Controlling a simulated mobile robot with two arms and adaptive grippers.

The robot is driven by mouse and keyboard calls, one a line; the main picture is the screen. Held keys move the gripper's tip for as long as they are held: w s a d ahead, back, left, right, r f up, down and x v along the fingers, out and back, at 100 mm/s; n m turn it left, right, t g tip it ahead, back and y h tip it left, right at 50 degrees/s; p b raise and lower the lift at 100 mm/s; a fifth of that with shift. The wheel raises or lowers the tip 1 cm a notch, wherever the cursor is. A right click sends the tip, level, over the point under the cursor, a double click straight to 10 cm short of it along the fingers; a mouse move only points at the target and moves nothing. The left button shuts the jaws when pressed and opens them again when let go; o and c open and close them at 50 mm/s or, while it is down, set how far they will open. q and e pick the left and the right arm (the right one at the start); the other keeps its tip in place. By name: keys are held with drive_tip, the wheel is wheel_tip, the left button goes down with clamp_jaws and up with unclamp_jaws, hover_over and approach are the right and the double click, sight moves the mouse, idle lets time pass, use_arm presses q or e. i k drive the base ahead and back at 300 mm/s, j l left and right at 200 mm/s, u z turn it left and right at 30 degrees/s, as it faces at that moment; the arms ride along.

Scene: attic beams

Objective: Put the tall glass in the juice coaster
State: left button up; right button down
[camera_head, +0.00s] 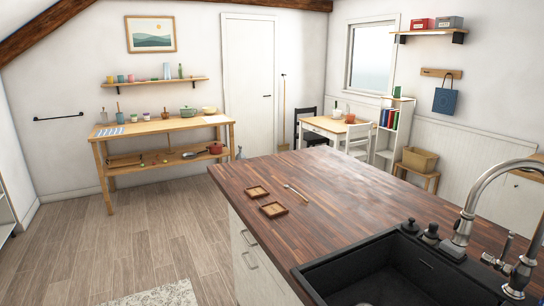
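Two small square wooden coasters lie flat on the near wooden counter, close to its left edge. The farther coaster (257,191) and the nearer coaster (273,209) both look empty. I cannot tell which is the juice coaster. I cannot make out a tall glass for sure. Neither of my grippers is in view.
A light utensil (296,191) lies right of the coasters on the counter (345,190). A black sink (390,275) and faucet fill the near right. A wooden workbench (165,126) with pots stands at the far left wall. Wooden floor (150,230) between is mostly clear.

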sight(274, 209)
drive_tip(key=i+j+z, duration=0.5)
drive_tip(key=i+j, duration=0.2)
drive_tip(key=i, duration=0.3)
drive_tip(key=i+j+z, duration=0.45)
drive_tip(key=i+j, duration=0.4)
drive_tip(key=j, duration=0.2)
